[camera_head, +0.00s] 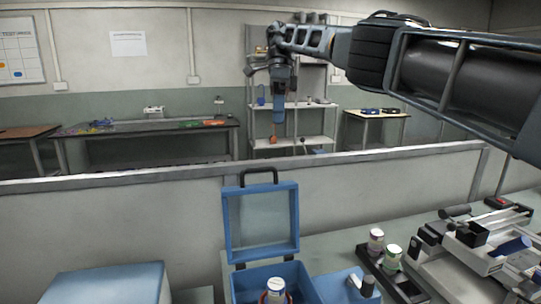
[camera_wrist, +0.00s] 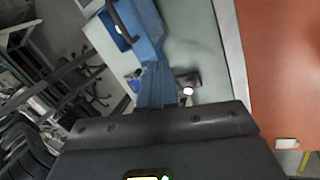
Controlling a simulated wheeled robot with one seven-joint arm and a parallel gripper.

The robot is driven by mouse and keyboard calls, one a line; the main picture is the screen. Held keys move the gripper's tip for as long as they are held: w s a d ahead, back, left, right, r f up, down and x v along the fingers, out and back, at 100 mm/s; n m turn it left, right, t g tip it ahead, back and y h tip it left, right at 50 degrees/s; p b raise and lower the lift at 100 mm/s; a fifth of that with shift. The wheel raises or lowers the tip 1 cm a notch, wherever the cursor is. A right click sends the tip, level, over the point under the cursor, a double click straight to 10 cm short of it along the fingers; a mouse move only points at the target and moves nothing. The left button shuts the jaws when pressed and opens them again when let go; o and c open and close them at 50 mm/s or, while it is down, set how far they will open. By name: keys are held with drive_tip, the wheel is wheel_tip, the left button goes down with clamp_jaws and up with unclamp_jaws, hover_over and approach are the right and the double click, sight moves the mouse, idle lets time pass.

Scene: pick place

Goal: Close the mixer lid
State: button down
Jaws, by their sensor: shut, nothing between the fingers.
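The mixer (camera_head: 243,286) is a blue box on the bench at the bottom centre of the head view. Its lid (camera_head: 293,215) is a blue frame with a pale panel and a dark handle (camera_head: 258,171) on top. The lid stands open, upright at the back of the box.
A blue-topped case (camera_head: 100,284) lies left of the mixer. Right of it are two small containers (camera_head: 376,240) in a dark rack and grey equipment (camera_head: 470,240). A low partition (camera_head: 150,210) runs behind the bench. Tables and a shelf stand beyond.

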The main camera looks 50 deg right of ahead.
drive_tip(key=s+a+f, duration=0.4)
drive_tip(key=a+f, duration=0.2)
drive_tip(key=f, duration=0.3)
drive_tip(key=shift+f, duration=0.3)
drive_tip(key=shift+s, duration=0.1)
idle(0.4)
